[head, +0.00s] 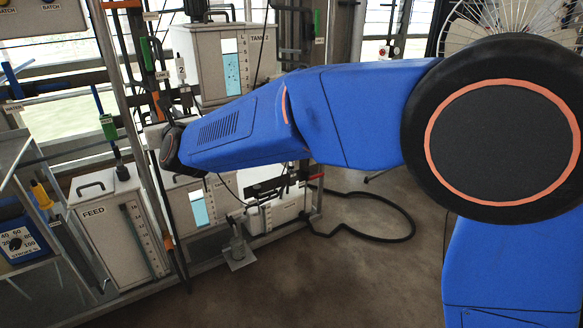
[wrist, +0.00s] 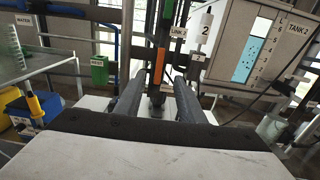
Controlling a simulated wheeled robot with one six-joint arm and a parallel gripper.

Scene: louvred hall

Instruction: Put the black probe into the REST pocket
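My gripper (wrist: 159,78) reaches forward in the wrist view, its two dark fingers apart with a gap between them. A dark upright piece with an orange band (wrist: 158,66) shows in line with that gap; I cannot tell its depth or whether it is the black probe. No contact with either finger is visible.
The TANK 2 box (head: 212,63) stands behind my arm, with the FEED box (head: 110,225) at lower left. A black hose (head: 372,236) loops on the open floor at right.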

